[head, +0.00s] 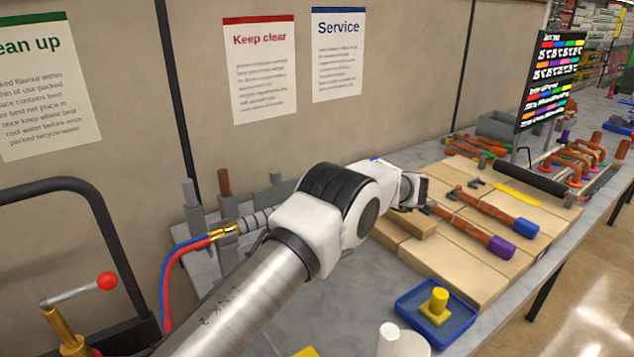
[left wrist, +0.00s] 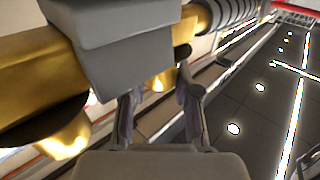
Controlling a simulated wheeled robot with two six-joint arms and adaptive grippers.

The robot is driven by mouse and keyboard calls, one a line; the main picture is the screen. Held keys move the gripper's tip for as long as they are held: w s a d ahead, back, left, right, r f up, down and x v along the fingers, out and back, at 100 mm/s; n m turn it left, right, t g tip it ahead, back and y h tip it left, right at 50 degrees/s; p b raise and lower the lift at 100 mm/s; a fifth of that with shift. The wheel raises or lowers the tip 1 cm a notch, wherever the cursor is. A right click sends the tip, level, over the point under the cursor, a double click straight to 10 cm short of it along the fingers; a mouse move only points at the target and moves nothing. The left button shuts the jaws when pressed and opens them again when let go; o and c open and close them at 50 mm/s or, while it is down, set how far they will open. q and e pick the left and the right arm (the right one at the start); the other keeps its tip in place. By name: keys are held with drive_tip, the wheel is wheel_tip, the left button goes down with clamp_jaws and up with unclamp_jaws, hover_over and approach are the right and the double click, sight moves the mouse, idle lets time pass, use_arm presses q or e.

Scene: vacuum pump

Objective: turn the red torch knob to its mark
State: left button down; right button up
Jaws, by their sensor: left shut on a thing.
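The torch (head: 224,231) shows in the head view as a brass fitting and a grey ribbed grip, with blue and red hoses at its left end. My left arm covers the rest of it. In the left wrist view the torch's brass body (left wrist: 30,65) fills the upper left, with a grey block (left wrist: 120,50) across it and the ribbed part (left wrist: 228,12) behind. My left gripper (left wrist: 160,105) is shut at the torch; the block hides the exact contact. The red knob and its mark cannot be made out. My right gripper is not in view.
A blue tray (head: 412,309) with a yellow part stands at the bench front. Wooden boards (head: 440,262) hold copper pipe assemblies. Grey posts (head: 192,205) stand near the wall. A red-balled lever (head: 106,281) stands at the left, by a black frame (head: 100,215).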

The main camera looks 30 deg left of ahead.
use_arm(q)
drive_tip(key=shift+a+f, duration=0.1)
drive_tip(key=shift+f, duration=0.05)
drive_tip(key=c, duration=0.8)
unclamp_jaws()
drive_tip(key=shift+s, duration=0.1)
drive_tip(key=shift+c, duration=0.2)
drive_tip(key=shift+s+a, duration=0.1)
drive_tip(key=shift+a, duration=0.15)
drive_tip(key=shift+d+r, duration=0.1)
drive_tip(key=shift+r, duration=0.1)
wheel_tip(320, 180, up, 10)
drive_tip(key=shift+f, duration=0.15)
